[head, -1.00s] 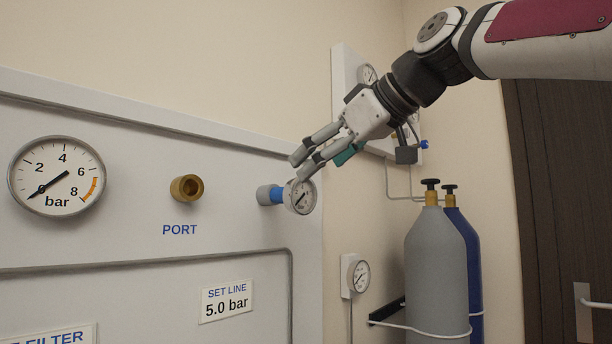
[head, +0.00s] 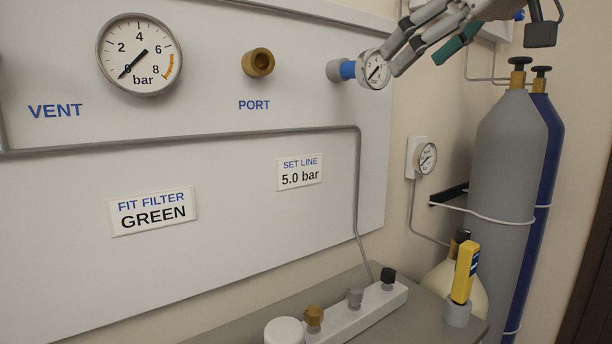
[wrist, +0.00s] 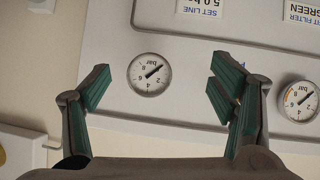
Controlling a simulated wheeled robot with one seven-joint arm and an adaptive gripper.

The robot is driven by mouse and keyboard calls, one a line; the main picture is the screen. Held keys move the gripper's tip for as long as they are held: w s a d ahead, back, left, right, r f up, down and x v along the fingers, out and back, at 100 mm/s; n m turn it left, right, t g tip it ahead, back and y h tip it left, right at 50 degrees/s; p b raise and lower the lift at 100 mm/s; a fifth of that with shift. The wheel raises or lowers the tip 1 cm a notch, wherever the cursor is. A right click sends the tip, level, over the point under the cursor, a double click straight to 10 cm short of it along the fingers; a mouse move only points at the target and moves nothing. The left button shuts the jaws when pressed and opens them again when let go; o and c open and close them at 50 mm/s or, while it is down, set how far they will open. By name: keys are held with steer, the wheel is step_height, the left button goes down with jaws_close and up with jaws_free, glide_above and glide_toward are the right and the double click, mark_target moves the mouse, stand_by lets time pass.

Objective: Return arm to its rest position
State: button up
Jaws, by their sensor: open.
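My gripper (head: 394,60) is at the top right of the head view, its fingertips close to the right side of a small round gauge (head: 374,70) on a blue fitting (head: 347,69). The jaws are open and hold nothing. In the wrist view my gripper (wrist: 159,84) has its two green-padded fingers spread apart, with the small gauge (wrist: 149,74) showing between them and clear of both pads. Whether a finger touches the gauge, I cannot tell. Most of my arm is out of the head view.
The white panel carries a large gauge (head: 139,55) reading near zero and a brass port (head: 258,62). Gas cylinders (head: 506,160) stand at the right. Below, a bench holds a white block with several caps (head: 350,318) and a yellow handheld device (head: 465,271).

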steer(key=s+d+f+m+g+h+p, duration=0.2)
steer(key=s+f+m+g+h+p, duration=0.3)
steer(key=s+f, duration=2.1)
steer(key=m+g+p, duration=0.1)
steer(key=m+p, duration=0.1)
steer(key=p, duration=0.1)
steer(key=shift+d+f, duration=0.15)
steer(key=shift+f, duration=0.15)
